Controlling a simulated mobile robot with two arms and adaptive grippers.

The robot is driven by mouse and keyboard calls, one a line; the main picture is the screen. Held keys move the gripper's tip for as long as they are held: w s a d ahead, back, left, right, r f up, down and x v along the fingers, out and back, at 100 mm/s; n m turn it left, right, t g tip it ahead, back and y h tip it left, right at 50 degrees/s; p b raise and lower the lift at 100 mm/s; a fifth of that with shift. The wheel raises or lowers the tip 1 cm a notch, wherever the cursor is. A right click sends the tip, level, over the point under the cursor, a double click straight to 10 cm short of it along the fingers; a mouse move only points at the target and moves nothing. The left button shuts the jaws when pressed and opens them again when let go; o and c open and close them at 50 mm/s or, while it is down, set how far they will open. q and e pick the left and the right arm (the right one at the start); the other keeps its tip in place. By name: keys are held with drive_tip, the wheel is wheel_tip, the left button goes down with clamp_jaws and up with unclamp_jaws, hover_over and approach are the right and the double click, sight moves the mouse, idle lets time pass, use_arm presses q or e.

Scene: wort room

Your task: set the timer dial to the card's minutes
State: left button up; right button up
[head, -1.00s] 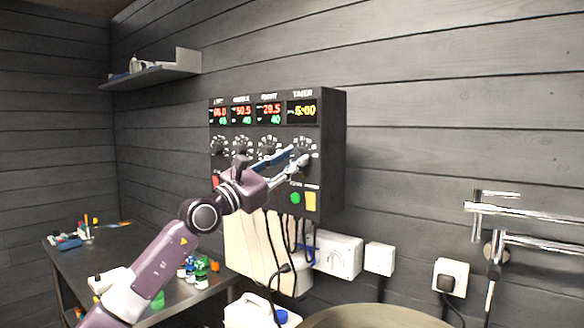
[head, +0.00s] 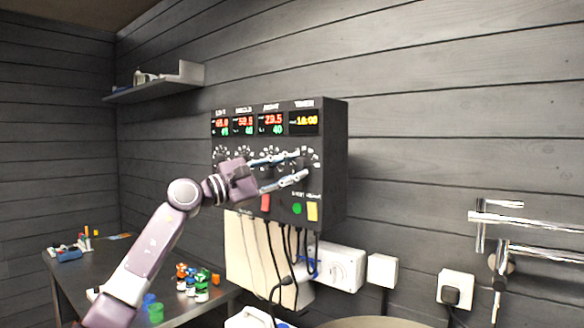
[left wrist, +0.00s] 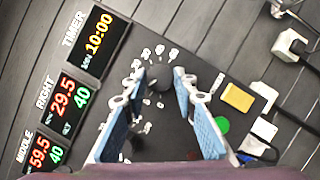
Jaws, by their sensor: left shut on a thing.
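The control panel (head: 335,150) is a black box on the wall, with displays above a row of dials. Its timer display (head: 304,121) reads 10:00, clear in the left wrist view (left wrist: 98,40). My right gripper is out of view. I cannot make out a card.
The panel's red, green (head: 297,208) and yellow (head: 312,211) buttons sit below the dials. Cables and white wall boxes (head: 340,267) hang beneath. A dark table (head: 120,262) with small bottles stands at the left. Metal pipes (head: 520,225) are at the right.

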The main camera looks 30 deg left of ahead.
use_arm(q)
drive_tip(key=shift+f, duration=0.1)
idle(0.5)
drive_tip(key=o, duration=1.2)
drive_tip(key=shift+c, duration=0.2)
drive_tip(key=v, duration=1.2)
drive_tip(key=shift+a, duration=0.1)
